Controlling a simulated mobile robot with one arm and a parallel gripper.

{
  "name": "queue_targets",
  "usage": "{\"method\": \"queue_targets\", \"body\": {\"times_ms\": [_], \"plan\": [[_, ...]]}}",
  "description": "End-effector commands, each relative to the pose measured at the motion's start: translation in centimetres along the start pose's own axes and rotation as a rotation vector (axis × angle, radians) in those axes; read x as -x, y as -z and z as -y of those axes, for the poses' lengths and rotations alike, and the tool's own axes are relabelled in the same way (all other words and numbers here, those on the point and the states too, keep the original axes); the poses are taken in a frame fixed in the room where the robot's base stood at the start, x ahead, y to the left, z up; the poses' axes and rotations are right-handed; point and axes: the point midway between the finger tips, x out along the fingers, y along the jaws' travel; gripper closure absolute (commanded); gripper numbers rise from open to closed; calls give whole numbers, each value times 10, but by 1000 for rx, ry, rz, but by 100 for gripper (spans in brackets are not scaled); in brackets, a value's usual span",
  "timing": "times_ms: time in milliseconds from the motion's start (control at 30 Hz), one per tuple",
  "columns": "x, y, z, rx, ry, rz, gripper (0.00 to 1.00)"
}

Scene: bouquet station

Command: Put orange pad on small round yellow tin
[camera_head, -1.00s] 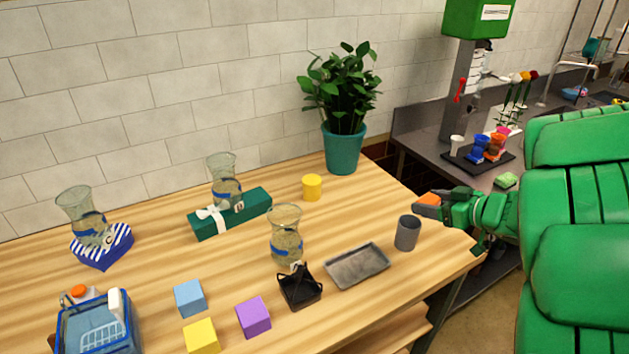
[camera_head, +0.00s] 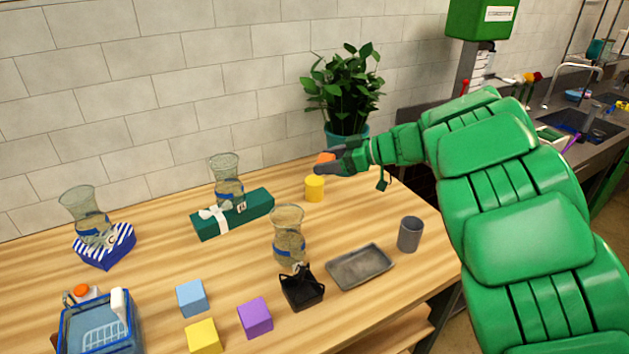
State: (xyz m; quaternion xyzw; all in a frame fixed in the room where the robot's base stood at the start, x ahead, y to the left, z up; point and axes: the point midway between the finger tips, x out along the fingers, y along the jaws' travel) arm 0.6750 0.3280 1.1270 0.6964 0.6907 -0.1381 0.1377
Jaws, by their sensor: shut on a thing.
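The small round yellow tin (camera_head: 314,189) stands upright on the wooden table, in front of the potted plant. My gripper (camera_head: 328,163) is shut on the orange pad (camera_head: 325,157), whose left part shows between the dark fingers. The pad appears just above the tin and slightly to its right in the picture. I cannot tell whether it touches the tin. The fingers hide the rest of the pad.
The potted plant (camera_head: 345,90) stands close behind my gripper. A green gift box (camera_head: 232,214) with a glass vase lies to the left. Another vase (camera_head: 288,236), a grey tray (camera_head: 360,267) and a grey cup (camera_head: 410,234) stand nearer the front.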

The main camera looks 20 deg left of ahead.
Motion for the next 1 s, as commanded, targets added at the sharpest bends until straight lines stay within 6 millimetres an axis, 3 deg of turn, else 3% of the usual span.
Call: {"method": "queue_targets", "body": {"times_ms": [167, 1000], "plan": [[-10, 0, -6, 1, 12, -1, 62], [-53, -18, -74, 3, 9, -1, 62]]}}
